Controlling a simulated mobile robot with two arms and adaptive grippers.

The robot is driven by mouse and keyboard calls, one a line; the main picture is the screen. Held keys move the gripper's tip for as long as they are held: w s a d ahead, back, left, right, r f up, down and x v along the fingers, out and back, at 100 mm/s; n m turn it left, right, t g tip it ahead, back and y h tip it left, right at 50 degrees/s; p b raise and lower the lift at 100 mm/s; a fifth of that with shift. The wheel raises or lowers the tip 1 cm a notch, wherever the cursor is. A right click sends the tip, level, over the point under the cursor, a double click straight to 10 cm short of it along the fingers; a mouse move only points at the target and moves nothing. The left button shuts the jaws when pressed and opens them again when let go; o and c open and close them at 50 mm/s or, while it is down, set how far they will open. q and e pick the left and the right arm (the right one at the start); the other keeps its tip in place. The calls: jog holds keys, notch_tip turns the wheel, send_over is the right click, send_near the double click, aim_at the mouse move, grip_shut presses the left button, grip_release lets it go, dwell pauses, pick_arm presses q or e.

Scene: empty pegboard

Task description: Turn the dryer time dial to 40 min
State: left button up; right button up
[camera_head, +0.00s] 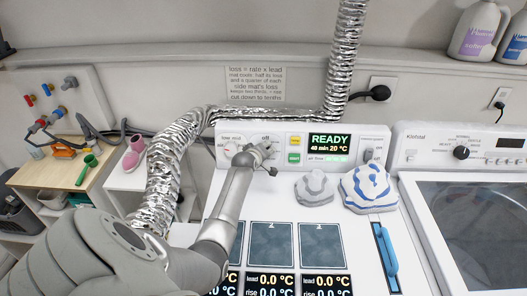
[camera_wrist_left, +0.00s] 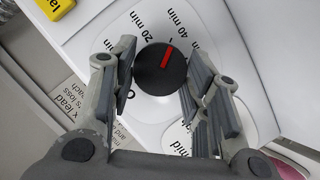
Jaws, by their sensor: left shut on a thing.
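The black time dial (camera_wrist_left: 160,70) with a red mark sits on a white round face in the left wrist view. My left gripper (camera_wrist_left: 160,80) is shut on the dial, one finger on each side. In the head view my left gripper (camera_head: 262,152) is at the dryer's control panel (camera_head: 300,166) below the "off" label and hides the dial. The panel's display (camera_head: 329,143) reads READY, with what looks like 40 min and 20 °C below. My right gripper is not in view.
A second dial (camera_head: 231,150) marked low and mid is just left of my gripper. Yellow and green buttons (camera_head: 294,149) are to its right. Two folded cloths (camera_head: 370,188) lie on the white top. A foil duct (camera_head: 170,165) runs close behind my arm.

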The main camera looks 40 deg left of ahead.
pick_arm(q)
jog(key=shift+r, duration=0.1)
dwell(0.3)
jog(key=o, duration=1)
jog(key=shift+w, duration=0.1)
jog(key=v, duration=1.2)
jog(key=shift+d+f, duration=0.1)
jog(key=shift+f, duration=0.2)
